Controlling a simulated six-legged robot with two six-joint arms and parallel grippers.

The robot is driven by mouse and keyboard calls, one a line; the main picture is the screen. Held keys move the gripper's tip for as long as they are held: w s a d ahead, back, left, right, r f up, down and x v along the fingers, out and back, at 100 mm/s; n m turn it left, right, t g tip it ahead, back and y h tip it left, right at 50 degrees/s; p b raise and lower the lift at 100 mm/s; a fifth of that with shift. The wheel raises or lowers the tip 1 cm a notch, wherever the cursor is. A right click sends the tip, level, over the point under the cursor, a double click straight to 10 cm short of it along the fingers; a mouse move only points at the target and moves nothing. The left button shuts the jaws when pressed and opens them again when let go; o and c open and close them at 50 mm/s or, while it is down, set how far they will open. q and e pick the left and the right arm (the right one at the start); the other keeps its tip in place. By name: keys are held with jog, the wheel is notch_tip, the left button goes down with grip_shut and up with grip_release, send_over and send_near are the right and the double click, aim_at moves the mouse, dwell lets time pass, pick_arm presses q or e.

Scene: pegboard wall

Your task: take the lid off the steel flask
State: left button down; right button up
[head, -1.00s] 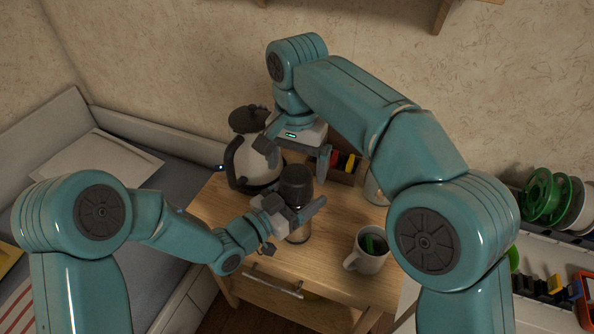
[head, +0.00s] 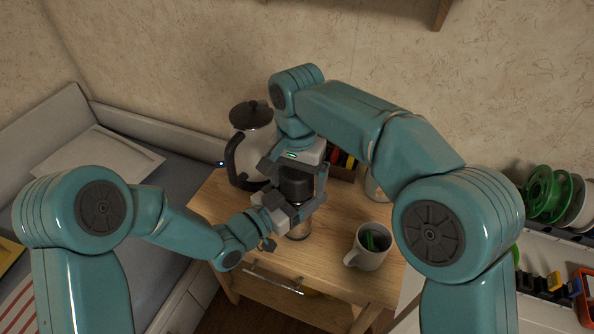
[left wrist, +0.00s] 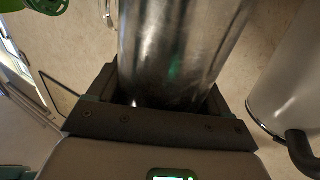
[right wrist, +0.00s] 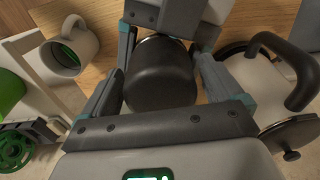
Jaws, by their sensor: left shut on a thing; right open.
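The steel flask (head: 299,231) stands upright on the small wooden table, with its dark lid (head: 295,184) on top. My left gripper (head: 287,211) is shut on the flask's body below the lid; the left wrist view shows the steel body (left wrist: 180,50) between its jaws. My right gripper (head: 296,187) points down over the flask from above. Its fingers are open on either side of the lid, and in the right wrist view the black lid (right wrist: 160,75) sits between them with gaps at the sides. My left gripper hides part of the flask.
A white kettle (head: 254,150) with a dark handle stands close behind the flask to the left. A white mug (head: 368,248) with something green inside stands to the right. A box with coloured items (head: 343,163) is behind. The wooden tabletop (head: 335,275) is clear in front.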

jog(key=c, duration=0.9)
jog(key=o, duration=1)
jog(key=shift+o, duration=0.2)
jog(key=shift+r, duration=2.3)
pick_arm(q)
grip_release()
